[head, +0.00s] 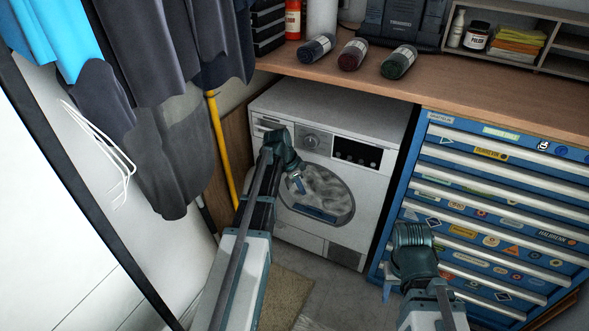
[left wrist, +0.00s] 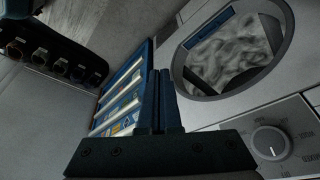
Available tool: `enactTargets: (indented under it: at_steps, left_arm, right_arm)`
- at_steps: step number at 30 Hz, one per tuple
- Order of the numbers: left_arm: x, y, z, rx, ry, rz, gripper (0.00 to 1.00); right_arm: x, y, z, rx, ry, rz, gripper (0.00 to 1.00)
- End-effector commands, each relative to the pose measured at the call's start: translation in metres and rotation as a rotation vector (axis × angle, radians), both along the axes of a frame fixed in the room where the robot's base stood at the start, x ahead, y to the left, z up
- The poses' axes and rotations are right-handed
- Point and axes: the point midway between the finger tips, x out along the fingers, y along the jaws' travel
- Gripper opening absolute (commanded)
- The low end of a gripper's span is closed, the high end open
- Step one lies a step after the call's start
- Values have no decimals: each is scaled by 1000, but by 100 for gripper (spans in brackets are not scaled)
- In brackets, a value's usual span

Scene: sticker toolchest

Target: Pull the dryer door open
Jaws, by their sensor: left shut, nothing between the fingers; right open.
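The white dryer (head: 350,118) stands under the wooden worktop. Its round door (head: 349,211) has a dark rim around a window with grey contents behind it, and looks flush with the front. A blue strip (head: 316,214) lies at the lower part of the door. The door also shows in the left wrist view (left wrist: 186,72), at upper right. My left gripper (head: 300,187) is in front of the door's upper left part, its fingers together and empty; a gap to the door is hard to judge. My right gripper (head: 388,291) is open, low before the blue drawers.
The blue tool chest (head: 480,215) with several drawers stands right of the dryer. Clothes (head: 150,60) hang at the left. A yellow pole (head: 222,150) leans beside the dryer. Rolled cloths (head: 352,55) lie on the worktop (head: 450,85). The floor before the dryer is mostly clear.

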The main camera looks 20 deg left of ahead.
Motion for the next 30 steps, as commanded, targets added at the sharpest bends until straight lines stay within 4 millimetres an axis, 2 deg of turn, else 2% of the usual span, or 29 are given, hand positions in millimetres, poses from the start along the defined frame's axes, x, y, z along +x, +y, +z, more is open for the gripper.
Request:
enactTargets:
  at_steps: [1, 6, 15, 24, 26, 30]
  left_arm:
    - [-3, 2, 17, 0, 0, 1, 0]
    - [-9, 8, 40, 0, 0, 1, 0]
    - [-15, 15, 61, 0, 0, -1, 0]
    - [-17, 15, 61, 2, 3, 5, 0]
    - [-19, 13, 57, 13, 17, 27, 0]
    - [-30, 2, 33, 82, 87, 185, 0]
  right_arm:
    - [0, 0, 17, 0, 0, 0, 50]
    - [0, 0, 39, 0, 0, 0, 50]
    - [0, 0, 61, 0, 0, 0, 50]
    - [0, 0, 62, 0, 0, 0, 50]
    - [0, 0, 58, 0, 0, 0, 50]
    - [0, 0, 40, 0, 0, 0, 50]
